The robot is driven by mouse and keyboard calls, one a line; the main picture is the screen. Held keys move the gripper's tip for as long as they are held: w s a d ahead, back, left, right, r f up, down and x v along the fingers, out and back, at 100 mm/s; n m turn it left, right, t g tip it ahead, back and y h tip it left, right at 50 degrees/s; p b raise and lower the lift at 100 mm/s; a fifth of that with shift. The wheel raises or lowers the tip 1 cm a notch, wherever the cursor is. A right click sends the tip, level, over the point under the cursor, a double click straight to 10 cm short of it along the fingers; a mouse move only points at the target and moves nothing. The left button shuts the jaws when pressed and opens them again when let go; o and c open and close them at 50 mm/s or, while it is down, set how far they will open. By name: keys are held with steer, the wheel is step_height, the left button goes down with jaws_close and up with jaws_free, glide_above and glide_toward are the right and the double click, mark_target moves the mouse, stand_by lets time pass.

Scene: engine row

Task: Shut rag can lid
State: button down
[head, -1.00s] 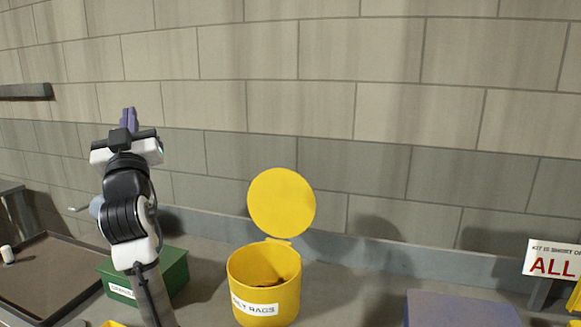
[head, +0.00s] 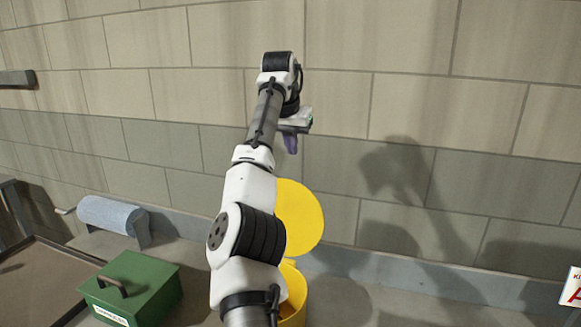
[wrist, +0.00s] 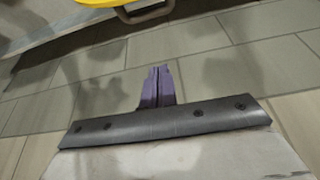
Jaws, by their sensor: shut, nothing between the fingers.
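The rag can (head: 293,303) is yellow and stands on the bench, mostly hidden behind my arm in the head view. Its round yellow lid (head: 303,218) stands open, upright at the back of the can, its left part covered by my arm. My gripper (head: 291,146) points down above the lid, close to the wall side. In the wrist view its purple fingers (wrist: 157,86) are together with nothing between them. A yellow edge with a grey handle-like loop (wrist: 147,12) shows at the top of the wrist view, apart from the fingers.
A green box (head: 131,289) with a handle stands left of the can. A blue-grey roll (head: 110,214) and a brown tray (head: 38,287) are further left. The block wall (head: 400,110) rises close behind the lid. A red-lettered sign (head: 573,290) is at the right edge.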

step_height(320, 180, down, 9)
steer(key=p, duration=0.2)
steer(key=shift+s, duration=0.2)
stand_by(0.6)
steer(key=shift+a, duration=0.1)
stand_by(0.3)
steer(key=shift+s+a+r+t+b, duration=0.2)
steer(key=shift+s+r+t+b, duration=0.05)
steer(key=shift+s+t+b, duration=0.4)
steer(key=shift+h+b, duration=0.3)
